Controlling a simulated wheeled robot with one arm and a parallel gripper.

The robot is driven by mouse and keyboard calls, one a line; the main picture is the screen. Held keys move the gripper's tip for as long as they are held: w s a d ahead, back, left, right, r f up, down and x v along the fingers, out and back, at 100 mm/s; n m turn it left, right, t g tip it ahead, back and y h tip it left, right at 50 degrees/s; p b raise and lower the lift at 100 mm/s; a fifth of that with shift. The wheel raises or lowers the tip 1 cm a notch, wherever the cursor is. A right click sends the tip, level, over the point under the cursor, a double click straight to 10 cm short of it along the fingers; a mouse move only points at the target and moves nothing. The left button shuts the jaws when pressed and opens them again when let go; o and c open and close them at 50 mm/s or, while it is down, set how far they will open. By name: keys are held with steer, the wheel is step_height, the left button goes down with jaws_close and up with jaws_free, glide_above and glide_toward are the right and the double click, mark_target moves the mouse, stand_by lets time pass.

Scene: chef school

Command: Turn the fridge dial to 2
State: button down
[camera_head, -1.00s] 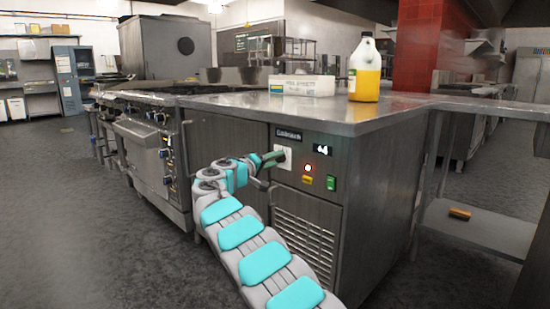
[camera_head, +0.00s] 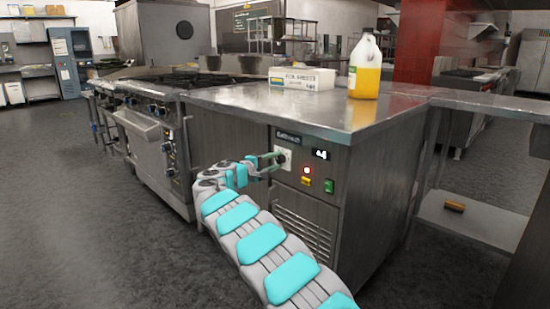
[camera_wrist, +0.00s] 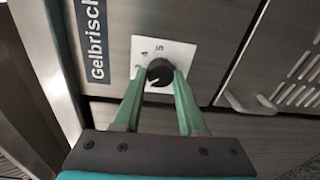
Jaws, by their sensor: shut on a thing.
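The fridge dial (camera_wrist: 160,72) is a round black knob on a white plate (camera_wrist: 178,52) with small numbers, of which a 4 and a 5 can be made out. The plate also shows on the fridge front in the head view (camera_head: 284,153). My gripper (camera_wrist: 162,77) has its two green fingers at either side of the knob and is shut on it. In the head view my gripper (camera_head: 279,158) reaches the plate from the left.
A jug of yellow liquid (camera_head: 366,75) and a white box (camera_head: 302,79) stand on the steel counter (camera_head: 270,101). A stove (camera_head: 150,140) is left.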

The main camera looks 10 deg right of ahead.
stand_by(0.4)
steer(key=shift+c, duration=2.4)
jaws_free()
steer(key=shift+a, duration=0.1)
steer(key=b+v, duration=0.1)
steer(key=v, duration=0.6)
steer(key=shift+s+a, duration=0.2)
steer(key=shift+a, duration=0.05)
